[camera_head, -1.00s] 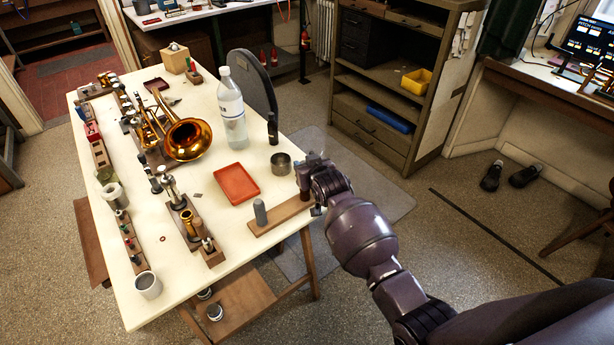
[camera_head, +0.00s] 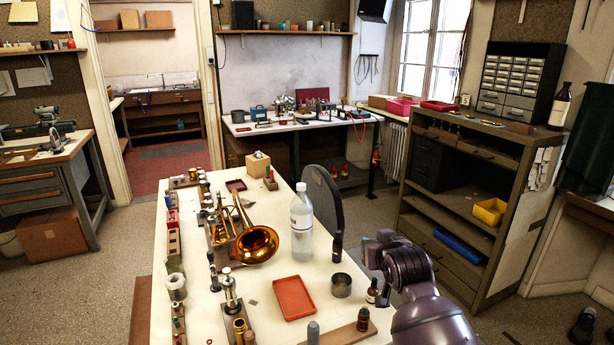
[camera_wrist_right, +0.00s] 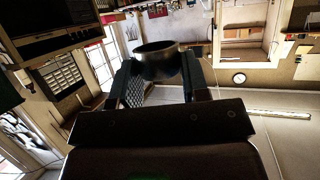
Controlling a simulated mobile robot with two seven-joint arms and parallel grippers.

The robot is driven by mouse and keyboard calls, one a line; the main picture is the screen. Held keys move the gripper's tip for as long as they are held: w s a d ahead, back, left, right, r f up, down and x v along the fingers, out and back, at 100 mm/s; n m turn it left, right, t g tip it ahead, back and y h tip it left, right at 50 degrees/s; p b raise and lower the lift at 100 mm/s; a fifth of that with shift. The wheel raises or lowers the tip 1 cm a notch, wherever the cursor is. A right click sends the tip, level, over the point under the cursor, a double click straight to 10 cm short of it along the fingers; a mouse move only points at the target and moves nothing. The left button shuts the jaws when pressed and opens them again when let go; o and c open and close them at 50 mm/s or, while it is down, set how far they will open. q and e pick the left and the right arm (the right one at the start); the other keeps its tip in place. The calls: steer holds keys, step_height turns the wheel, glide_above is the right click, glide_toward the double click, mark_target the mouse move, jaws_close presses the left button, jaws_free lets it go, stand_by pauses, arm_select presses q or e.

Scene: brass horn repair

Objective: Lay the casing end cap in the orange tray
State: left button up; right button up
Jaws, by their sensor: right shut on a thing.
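The orange tray (camera_head: 293,297) lies flat and empty on the white table, right of the brass horn (camera_head: 256,244). My right gripper (camera_head: 382,243) is beyond the tray's right side, raised at the table's right edge; its fingertips are hard to make out in the head view. In the right wrist view my right gripper (camera_wrist_right: 160,80) is shut on a dark round part with a raised rim, apparently the casing end cap (camera_wrist_right: 156,65). The cap is not clearly visible in the head view. My left gripper is not in view.
A metal cup (camera_head: 341,285) and a small brown bottle (camera_head: 372,291) stand between tray and arm. A wooden strip (camera_head: 345,335) holds a grey peg (camera_head: 313,333) and another brown bottle (camera_head: 363,319). A tall clear bottle (camera_head: 301,228) and a black bottle (camera_head: 337,247) stand behind the tray.

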steer(key=s+r, duration=0.2)
steer(key=s, duration=1.4)
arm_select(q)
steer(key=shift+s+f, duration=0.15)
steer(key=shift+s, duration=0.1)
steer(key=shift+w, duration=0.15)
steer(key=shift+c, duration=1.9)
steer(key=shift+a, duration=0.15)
arm_select(e)
steer(key=s+f, duration=0.4)
steer(key=f, duration=0.6)
steer(key=shift+s+d+m+h, duration=0.25)
steer(key=shift+s+m+h, duration=0.05)
steer(key=shift+s+h, duration=0.1)
